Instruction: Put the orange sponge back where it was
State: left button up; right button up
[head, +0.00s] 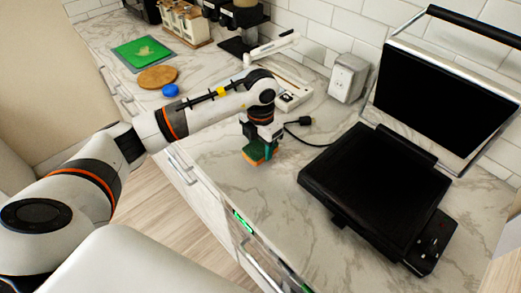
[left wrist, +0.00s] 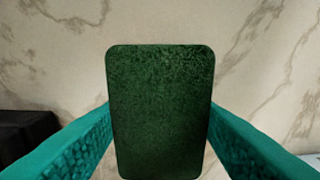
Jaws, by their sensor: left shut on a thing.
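The orange sponge (head: 254,158) is between the teal fingers of my left gripper (head: 262,148), over the marble counter (head: 222,182) near its front edge. In the left wrist view its dark green scouring face (left wrist: 160,112) fills the middle, with a finger against each side. My left gripper is shut on the sponge. I cannot tell whether the sponge touches the counter. My right gripper is in neither view.
A black grill (head: 375,185) with its lid raised stands to the right. A white socket box (head: 348,78) and a black cable (head: 300,122) are behind. A green board (head: 142,54), round wooden board (head: 158,77) and blue object (head: 170,90) lie far left. Counter around the sponge is clear.

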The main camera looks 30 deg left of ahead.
aim_at(261, 146)
pick_arm(q)
notch_tip(261, 146, down, 2)
jog(key=shift+f+p, duration=0.25)
jog(key=shift+p, duration=0.05)
jog(key=shift+f, duration=0.35)
jog(key=o, duration=0.9)
jog(key=shift+r, duration=0.15)
notch_tip(261, 146, up, 11)
jog(key=b, duration=0.3)
jog(key=shift+r, duration=0.55)
